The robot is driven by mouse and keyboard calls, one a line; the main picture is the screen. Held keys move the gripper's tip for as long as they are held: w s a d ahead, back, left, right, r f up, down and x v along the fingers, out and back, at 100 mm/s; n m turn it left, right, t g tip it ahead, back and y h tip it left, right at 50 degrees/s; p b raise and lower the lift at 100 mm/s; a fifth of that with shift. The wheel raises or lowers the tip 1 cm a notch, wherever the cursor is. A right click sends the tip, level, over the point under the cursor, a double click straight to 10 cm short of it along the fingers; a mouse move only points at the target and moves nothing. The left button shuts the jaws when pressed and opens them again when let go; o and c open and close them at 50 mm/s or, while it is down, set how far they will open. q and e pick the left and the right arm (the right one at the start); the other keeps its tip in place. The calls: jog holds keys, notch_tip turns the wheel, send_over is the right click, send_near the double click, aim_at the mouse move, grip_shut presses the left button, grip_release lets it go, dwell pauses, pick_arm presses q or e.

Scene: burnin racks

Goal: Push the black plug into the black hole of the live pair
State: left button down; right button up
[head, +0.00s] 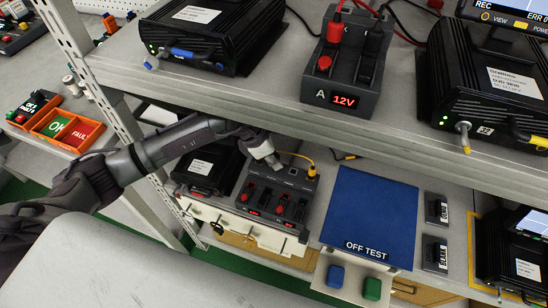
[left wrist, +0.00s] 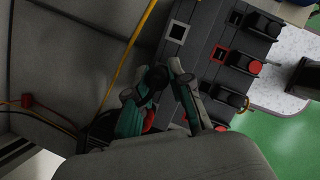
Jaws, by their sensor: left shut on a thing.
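My left gripper (head: 268,158) reaches in under the upper shelf, above the far end of a dark supply strip (head: 262,223) on the lower shelf. In the left wrist view its fingers (left wrist: 170,78) are closed around a small dark piece (left wrist: 156,79), apparently the black plug. The strip carries red and black sockets or plugs in a row, with small red lit displays. The left wrist view shows a red one (left wrist: 246,66) and a black one (left wrist: 231,96) beside the fingers. The black hole of the live pair cannot be made out. My right gripper is out of view.
The upper shelf edge (head: 330,128) runs above my left arm. A black device (head: 208,168) stands left of the strip. A yellow cable (head: 299,156) lies behind it. A blue mat (head: 370,212) lies to the right, with a bare shelf strip between.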

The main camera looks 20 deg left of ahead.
pick_arm(q)
jog(key=shift+f+b, duration=0.25)
jog(key=shift+b, duration=0.15)
dwell(0.3)
jog(key=c, duration=0.6)
grip_release()
jog(key=shift+r, duration=0.1)
jog(key=shift+r+p, duration=1.8)
jog(key=shift+r, duration=0.85)
jog(key=shift+d, duration=0.1)
